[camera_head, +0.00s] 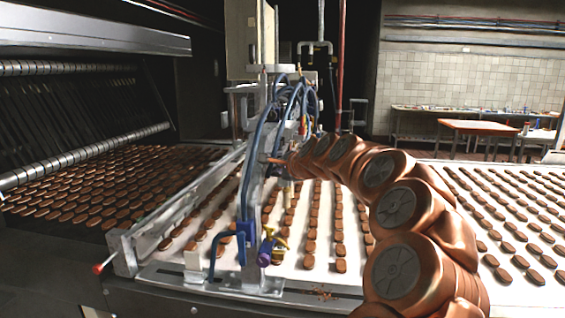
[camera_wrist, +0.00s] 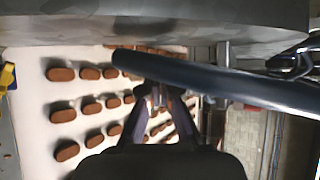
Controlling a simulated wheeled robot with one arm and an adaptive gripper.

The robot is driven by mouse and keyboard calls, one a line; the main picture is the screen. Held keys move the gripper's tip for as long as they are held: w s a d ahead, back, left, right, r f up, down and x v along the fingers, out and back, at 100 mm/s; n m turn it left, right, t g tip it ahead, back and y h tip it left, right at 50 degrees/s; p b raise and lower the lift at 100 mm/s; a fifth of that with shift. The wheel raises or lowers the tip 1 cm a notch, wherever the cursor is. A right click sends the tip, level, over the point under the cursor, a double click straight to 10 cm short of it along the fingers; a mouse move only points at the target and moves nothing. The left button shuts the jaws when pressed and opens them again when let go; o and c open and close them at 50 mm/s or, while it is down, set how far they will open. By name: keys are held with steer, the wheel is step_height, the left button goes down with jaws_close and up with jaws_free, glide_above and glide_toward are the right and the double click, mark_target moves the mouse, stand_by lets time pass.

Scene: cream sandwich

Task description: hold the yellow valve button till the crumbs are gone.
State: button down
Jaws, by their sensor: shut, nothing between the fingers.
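A yellow valve part with a blue-purple body (camera_head: 270,246) sits at the front of the metal frame, beside a blue bracket. A yellow part (camera_wrist: 7,76) shows at the left edge of the wrist view. Small brown crumbs (camera_head: 322,293) lie on the metal front ledge, right of the valve. My gripper (camera_head: 272,160) is at the frame among the blue hoses, above and behind the yellow valve, and apart from it. In the wrist view my gripper's dark fingers (camera_wrist: 161,92) are close together and empty, pointing past a thick dark hose (camera_wrist: 215,82).
A white conveyor (camera_head: 300,215) carries rows of brown biscuits under the frame. Blue hoses (camera_head: 250,150) and metal bars crowd the space around my gripper. A red-knobbed lever (camera_head: 98,269) sticks out at the left. An orange table (camera_head: 478,127) stands far back.

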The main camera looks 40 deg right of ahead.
steer(key=w+d+p, duration=0.1)
steer(key=w+d, duration=0.2)
steer(key=d, duration=0.2)
steer(key=shift+w+d, duration=0.2)
steer(key=shift+w, duration=0.2)
stand_by(1.4)
steer(key=shift+w+d, duration=0.25)
steer(key=shift+d, duration=0.1)
steer(key=shift+w+d+p, duration=0.25)
steer(key=shift+d+p, duration=0.1)
steer(key=shift+d, duration=0.05)
stand_by(2.0)
steer(key=shift+s+a, duration=0.1)
steer(key=shift+s, duration=0.05)
stand_by(0.4)
steer(key=shift+s+a, duration=0.35)
steer(key=shift+a, duration=0.3)
steer(key=shift+s+a+b, duration=0.2)
steer(key=shift+s+a, duration=0.55)
steer(key=shift+a, duration=0.3)
steer(key=shift+s+a+b, duration=0.15)
steer(key=shift+s+a, duration=0.55)
steer(key=shift+a, duration=0.3)
